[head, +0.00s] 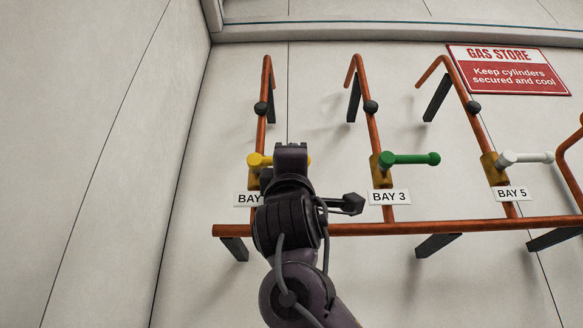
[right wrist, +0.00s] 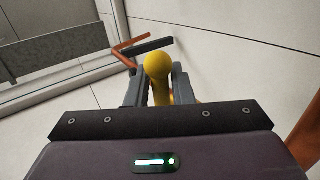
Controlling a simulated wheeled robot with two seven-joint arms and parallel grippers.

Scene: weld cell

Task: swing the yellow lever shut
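The yellow lever (head: 257,160) is on the leftmost riser, at the bay sign at left. It points right, roughly level; my right arm covers its middle in the head view. In the right wrist view its rounded yellow end (right wrist: 157,64) shows between the two fingers of my right gripper (right wrist: 158,84). The fingers stand on either side of the lever, apart from each other, with narrow gaps beside its shaft. The right gripper also shows in the head view (head: 291,148), in front of the lever. My left gripper is in neither view.
A green lever (head: 410,159) at BAY 3 and a white lever (head: 527,157) at BAY 5 stick out to the right. An orange pipe (head: 440,226) runs below on black brackets. A plain side wall (head: 90,150) stands at left.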

